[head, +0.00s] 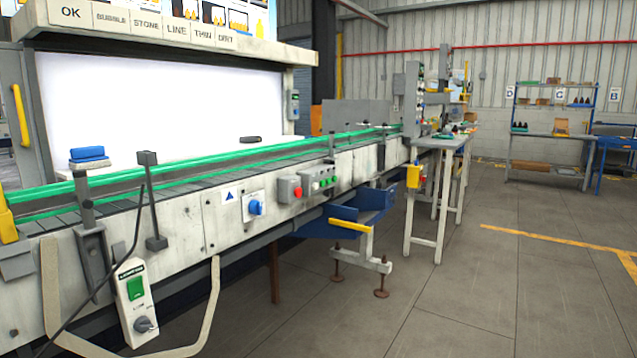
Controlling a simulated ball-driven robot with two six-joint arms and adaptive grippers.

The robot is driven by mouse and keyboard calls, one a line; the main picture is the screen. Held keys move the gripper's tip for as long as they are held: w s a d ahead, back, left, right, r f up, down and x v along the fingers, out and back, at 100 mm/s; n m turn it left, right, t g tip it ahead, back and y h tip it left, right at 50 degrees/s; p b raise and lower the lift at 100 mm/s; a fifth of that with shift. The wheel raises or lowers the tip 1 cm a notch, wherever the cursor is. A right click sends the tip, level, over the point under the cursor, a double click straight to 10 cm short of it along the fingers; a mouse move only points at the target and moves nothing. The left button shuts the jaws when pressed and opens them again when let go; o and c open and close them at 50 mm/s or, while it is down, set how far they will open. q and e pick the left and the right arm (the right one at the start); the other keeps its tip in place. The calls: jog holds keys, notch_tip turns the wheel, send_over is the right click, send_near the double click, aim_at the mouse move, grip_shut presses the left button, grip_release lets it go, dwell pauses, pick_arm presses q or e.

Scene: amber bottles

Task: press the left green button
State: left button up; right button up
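A conveyor (180,210) with green guide rails runs from the left front toward the back. Farther right, a grey panel (319,180) on the conveyor's side has several small green buttons, too small to tell apart well. Left of that panel is a box with a red button (297,192). Neither of my grippers is in view.
A blue knob (256,207) is on the conveyor's side. A bent beige bar (212,310) curves around the hanging box, and a black cable passes above it. A blue bin (345,220) and a metal stand protrude farther along. The floor (480,290) at right is clear.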

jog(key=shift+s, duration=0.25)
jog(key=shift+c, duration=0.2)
